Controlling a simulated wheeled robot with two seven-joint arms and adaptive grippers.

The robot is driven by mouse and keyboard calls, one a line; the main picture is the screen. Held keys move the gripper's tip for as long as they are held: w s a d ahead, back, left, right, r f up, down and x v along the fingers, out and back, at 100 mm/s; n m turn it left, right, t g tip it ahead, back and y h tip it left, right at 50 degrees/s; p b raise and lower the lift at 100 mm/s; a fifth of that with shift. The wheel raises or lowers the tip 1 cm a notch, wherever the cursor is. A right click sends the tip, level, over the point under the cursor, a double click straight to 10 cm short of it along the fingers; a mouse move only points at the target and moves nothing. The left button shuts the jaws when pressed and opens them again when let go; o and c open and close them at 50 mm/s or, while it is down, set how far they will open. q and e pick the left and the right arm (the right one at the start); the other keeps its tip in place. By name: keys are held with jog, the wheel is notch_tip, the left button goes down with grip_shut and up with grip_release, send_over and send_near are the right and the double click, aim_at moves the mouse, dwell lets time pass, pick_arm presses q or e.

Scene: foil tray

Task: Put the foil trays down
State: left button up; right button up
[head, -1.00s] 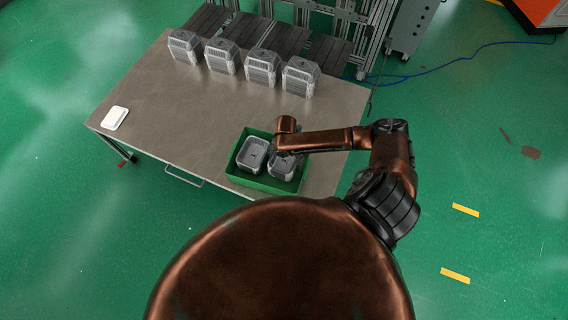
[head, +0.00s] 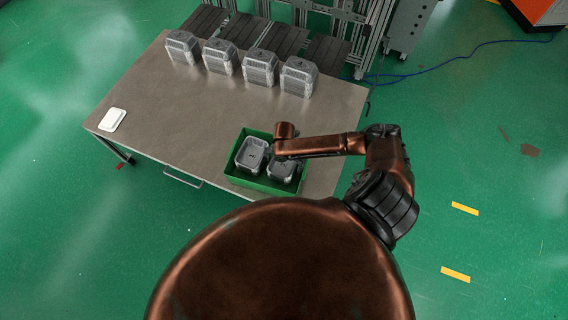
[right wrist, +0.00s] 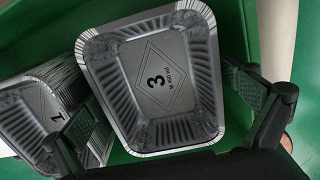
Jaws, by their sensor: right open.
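A green box (head: 262,185) sits at the table's near right corner. It holds two stacks of silver foil trays, a left stack (head: 252,154) and a right stack (head: 282,170). My right gripper (right wrist: 158,104) is open in the right wrist view. Its dark fingers stand on either side of a stack marked 3 (right wrist: 190,110); I cannot tell whether they touch it. A stack marked 1 (right wrist: 40,105) lies to the left, partly behind the left finger. In the head view my right wrist hides the far part of the right stack. My left gripper is not in view.
Several more tray stacks (head: 258,68) stand in a row along the table's far side. A white flat object (head: 112,119) lies at the left edge. The middle of the table (head: 185,110) is clear. Racks stand behind the table.

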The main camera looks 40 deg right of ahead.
aim_at(284, 164)
jog(key=shift+r, duration=0.1)
notch_tip(284, 164, up, 12)
jog(key=p, duration=0.1)
dwell(0.5)
